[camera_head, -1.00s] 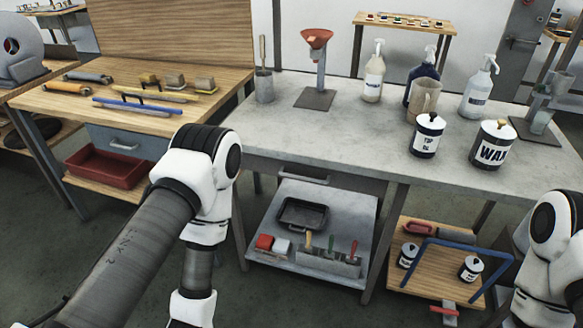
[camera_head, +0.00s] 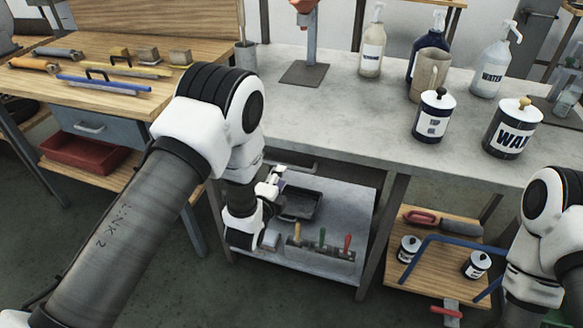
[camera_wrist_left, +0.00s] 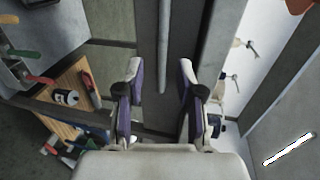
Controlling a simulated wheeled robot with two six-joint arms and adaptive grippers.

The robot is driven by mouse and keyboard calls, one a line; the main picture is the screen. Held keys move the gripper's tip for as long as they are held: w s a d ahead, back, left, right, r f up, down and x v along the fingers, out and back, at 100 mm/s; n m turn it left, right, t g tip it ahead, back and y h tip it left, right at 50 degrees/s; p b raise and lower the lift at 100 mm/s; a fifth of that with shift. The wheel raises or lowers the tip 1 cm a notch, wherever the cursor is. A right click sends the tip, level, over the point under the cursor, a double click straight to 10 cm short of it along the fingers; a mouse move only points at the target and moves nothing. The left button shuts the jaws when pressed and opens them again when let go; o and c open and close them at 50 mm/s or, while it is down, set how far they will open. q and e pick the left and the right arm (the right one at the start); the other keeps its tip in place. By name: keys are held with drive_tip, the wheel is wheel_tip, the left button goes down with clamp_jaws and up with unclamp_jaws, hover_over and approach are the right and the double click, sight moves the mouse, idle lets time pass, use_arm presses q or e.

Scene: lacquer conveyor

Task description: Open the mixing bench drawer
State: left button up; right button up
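The mixing bench (camera_head: 335,120) is a grey-topped table with a dark drawer (camera_head: 345,182) under its front edge. The drawer's bar handle (camera_wrist_left: 164,45) shows in the left wrist view as an upright grey bar against the dark front. The drawer looks shut. My left gripper (camera_head: 275,176) is below the bench's front edge, close to the drawer, partly hidden by my arm in the head view. In the left wrist view my left gripper (camera_wrist_left: 161,68) is open, with the handle lined up beyond the gap between its fingers. My right gripper is out of view.
A lower shelf (camera_head: 345,215) with a black tray (camera_head: 301,204) and colored-handled tools lies beneath the drawer. Bottles and the wax can (camera_head: 509,130) stand on the bench top. A wooden side bench (camera_head: 140,100) with its own drawer is at left.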

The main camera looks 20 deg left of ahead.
use_arm(q)
drive_tip(key=w, duration=0.4)
drive_tip(key=w+f, duration=0.1)
drive_tip(key=w, duration=0.1)
drive_tip(key=shift+w+p, duration=0.3)
clamp_jaws()
